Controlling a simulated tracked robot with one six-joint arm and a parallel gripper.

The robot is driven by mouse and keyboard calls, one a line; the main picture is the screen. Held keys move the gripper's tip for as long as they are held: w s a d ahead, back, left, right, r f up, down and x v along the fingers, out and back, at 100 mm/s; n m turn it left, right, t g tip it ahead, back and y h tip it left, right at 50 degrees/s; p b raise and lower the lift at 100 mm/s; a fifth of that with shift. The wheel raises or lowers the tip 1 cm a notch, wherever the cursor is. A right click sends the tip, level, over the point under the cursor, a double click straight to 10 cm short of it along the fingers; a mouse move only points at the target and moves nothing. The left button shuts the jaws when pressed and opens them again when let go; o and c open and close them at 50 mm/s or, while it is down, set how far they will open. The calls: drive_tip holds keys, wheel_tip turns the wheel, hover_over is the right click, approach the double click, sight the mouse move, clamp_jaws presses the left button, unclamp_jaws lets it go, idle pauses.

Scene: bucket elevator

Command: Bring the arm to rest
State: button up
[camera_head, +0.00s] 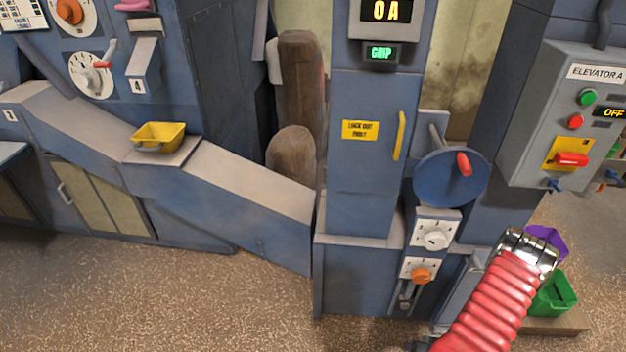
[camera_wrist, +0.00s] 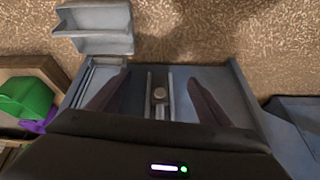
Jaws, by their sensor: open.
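My arm, with its red ribbed sleeve, rises from the lower right of the head view in front of the elevator's base. The fingers are not clear there. In the wrist view my gripper (camera_wrist: 158,95) shows two dark fingers spread apart with nothing held between them. Beyond the gap is a small grey knob on a slotted panel (camera_wrist: 158,90) of the blue-grey machine. I cannot tell whether the fingers touch the panel.
The elevator casing (camera_head: 365,180) bears a blue handwheel (camera_head: 440,185) and dials. The Elevator A box (camera_head: 570,120) reads OFF. A yellow bucket (camera_head: 158,136) sits on the chute. Green (camera_head: 555,295) and purple (camera_head: 548,240) buckets stand lower right. The front floor is clear.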

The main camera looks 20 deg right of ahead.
drive_tip(key=w+a+r+g+y, duration=0.1)
drive_tip(key=w+a+r+g, duration=0.15)
drive_tip(key=r, duration=0.85)
drive_tip(key=w+a+r+n+g, duration=0.1)
drive_tip(key=w+a+r, duration=0.15)
drive_tip(key=r, duration=0.85)
drive_tip(key=w+a+r+g+y, duration=0.15)
drive_tip(key=a+r, duration=0.25)
drive_tip(key=r, duration=0.6)
drive_tip(key=s+a+r+n+t, duration=0.1)
drive_tip(key=a+r+n+t, duration=0.5)
drive_tip(key=a+r, duration=2.4)
wheel_tip(320, 180, up, 4)
drive_tip(key=shift+s+a+r+n, duration=0.1)
drive_tip(key=shift+s+a+n, duration=0.1)
drive_tip(key=shift+a+n, duration=0.1)
